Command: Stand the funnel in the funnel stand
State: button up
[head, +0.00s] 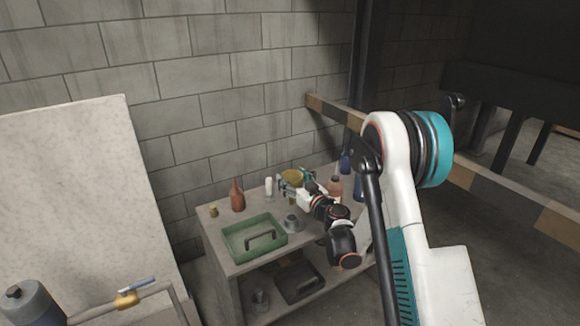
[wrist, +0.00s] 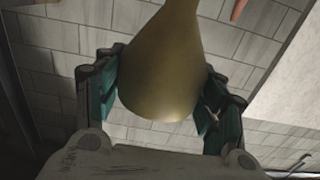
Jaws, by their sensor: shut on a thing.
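The olive-yellow funnel (head: 293,175) is above the back of the workbench in the head view. In the wrist view the funnel (wrist: 165,65) fills the space between my fingers, its wide rounded part low and its narrowing part running up out of frame. My gripper (head: 285,182), also in the wrist view (wrist: 165,88), is shut on the funnel, with a teal finger pad on each side. A small grey round piece with a flared base (head: 292,223) stands on the bench in front of my gripper; it may be the funnel stand, but it is too small to be sure.
A green tray with a dark handle (head: 232,255) lies at the bench's front left. A brown bottle (head: 237,196), small yellow jar (head: 213,211) and white bottle (head: 268,187) stand behind it. Blue bottles (head: 345,163) stand right. A lower shelf (head: 262,316) holds other items.

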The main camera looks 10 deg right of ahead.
aim_at(292, 204)
jog(key=shift+f+b, duration=1.25)
jog(key=shift+f, duration=2)
jog(key=shift+f, duration=2.05)
dwell(0.7)
jog(key=o, duration=1.1)
jog(key=shift+o, duration=0.2)
